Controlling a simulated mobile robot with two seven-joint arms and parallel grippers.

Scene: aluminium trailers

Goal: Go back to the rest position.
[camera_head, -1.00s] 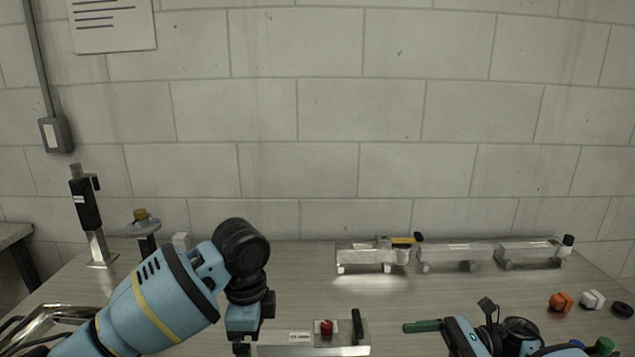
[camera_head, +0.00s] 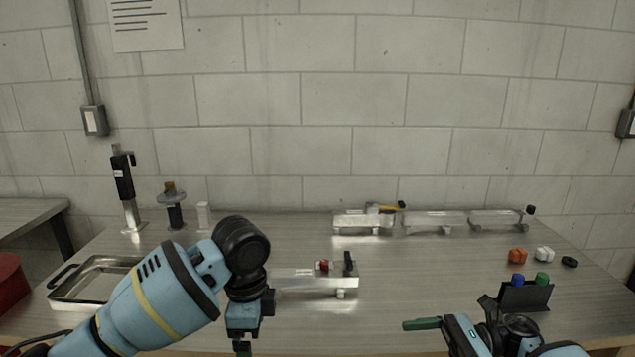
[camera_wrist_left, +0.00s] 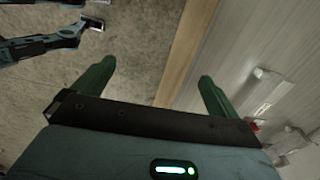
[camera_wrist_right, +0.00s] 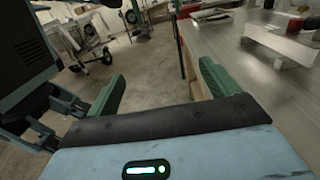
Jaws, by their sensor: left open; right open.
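My left gripper (camera_wrist_left: 155,86) is open and empty, its two green fingers apart over bare floor beside the table's wooden edge. In the head view my left arm reaches in from the lower left, and its gripper (camera_head: 243,346) is mostly cut off at the bottom. My right gripper (camera_wrist_right: 161,84) is open and empty, its green fingers apart over the floor and the table's edge. In the head view one green finger of my right gripper (camera_head: 424,323) shows at the lower right. Neither gripper touches anything visible.
The table (camera_head: 420,280) holds a metal trailer with a red part (camera_head: 323,265), several aluminium trailers (camera_head: 435,219) at the back, a metal tray (camera_head: 66,297) and a black holder (camera_head: 524,295) near my right arm. An orange part (camera_head: 517,256) lies at right. The table's middle right is clear.

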